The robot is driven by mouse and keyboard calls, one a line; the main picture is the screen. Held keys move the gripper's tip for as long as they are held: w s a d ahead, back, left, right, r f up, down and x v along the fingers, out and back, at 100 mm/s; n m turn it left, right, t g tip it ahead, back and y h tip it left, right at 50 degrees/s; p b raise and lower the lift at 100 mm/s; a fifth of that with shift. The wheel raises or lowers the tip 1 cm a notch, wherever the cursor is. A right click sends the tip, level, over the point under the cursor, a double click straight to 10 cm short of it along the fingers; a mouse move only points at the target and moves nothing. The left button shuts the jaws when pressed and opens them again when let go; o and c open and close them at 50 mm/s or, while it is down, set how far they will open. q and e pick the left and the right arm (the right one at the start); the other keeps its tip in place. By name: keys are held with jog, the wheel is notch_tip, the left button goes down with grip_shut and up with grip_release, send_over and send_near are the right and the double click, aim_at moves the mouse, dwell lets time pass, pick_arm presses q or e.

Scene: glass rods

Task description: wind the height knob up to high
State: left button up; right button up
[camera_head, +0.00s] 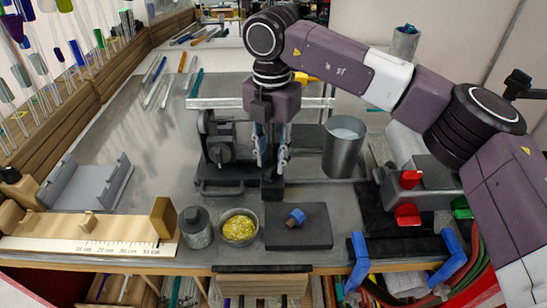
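My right arm reaches in from the right. My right gripper (272,165) points down at the middle of the bench, beside a dark metal stand (217,185). Its two fingers stand apart with something dark between them; I cannot tell whether they grip it. A round dark wheel-like part (219,152) sits on the stand, left of the gripper. No label shows which part is the height knob. My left gripper is not in view.
A metal cup (343,147) stands close right of the gripper. In front are a dark jar (196,227), a bowl of yellow material (239,227) and a dark pad (299,227) with a small blue-ended piece. A ruler (90,247) lies front left; glass rods fill the left rack.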

jog(key=shift+f, duration=0.9)
jog(key=shift+c, duration=0.6)
grip_shut()
